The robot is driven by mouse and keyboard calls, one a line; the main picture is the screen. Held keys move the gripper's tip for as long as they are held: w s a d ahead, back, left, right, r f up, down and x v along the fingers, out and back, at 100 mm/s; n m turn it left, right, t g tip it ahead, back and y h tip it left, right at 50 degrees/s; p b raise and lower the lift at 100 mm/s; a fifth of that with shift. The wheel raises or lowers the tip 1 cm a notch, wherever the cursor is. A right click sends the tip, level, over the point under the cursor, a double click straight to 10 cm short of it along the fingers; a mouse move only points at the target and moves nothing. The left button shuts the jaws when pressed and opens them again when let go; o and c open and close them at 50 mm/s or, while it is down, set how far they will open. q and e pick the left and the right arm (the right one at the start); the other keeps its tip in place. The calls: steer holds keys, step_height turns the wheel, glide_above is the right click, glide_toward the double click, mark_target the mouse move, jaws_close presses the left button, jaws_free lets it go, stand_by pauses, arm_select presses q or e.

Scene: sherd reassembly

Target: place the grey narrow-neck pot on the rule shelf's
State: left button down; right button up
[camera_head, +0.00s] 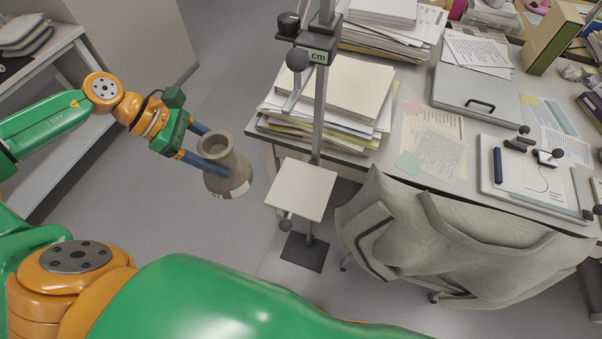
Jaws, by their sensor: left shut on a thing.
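The grey narrow-neck pot (229,174) is held in the air, left of the rule stand, with its mouth facing up toward the camera. My left gripper (205,150) is shut on the pot at its neck, with blue fingers on either side. The rule's shelf (301,189) is a small pale square plate on an upright post (319,115) marked "cm". The shelf is empty. The pot is to the left of the shelf and apart from it. My right gripper is not in view.
A desk with paper stacks (347,88), a grey case (474,97) and a clipboard-like board (530,177) stands behind and right of the rule. A jacket-draped chair (452,240) is right of the shelf. A shelf unit (62,45) is at far left. Open floor lies between.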

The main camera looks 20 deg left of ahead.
arm_select(q)
steer(key=w+d+p, duration=0.3)
steer(key=d, duration=0.4)
steer(key=w+d+f+p, duration=0.1)
steer(key=w+d+p, duration=0.2)
steer(key=d, duration=0.4)
steer(key=shift+d+f+p, duration=0.2)
steer(key=shift+d+p, duration=0.2)
steer(key=shift+p, duration=0.15)
steer(key=shift+s, duration=0.1)
steer(key=shift+c, duration=2.2)
jaws_free()
steer(key=shift+f, duration=0.2)
steer(key=o, duration=0.4)
steer(key=shift+r, duration=0.1)
steer(key=shift+r, duration=0.1)
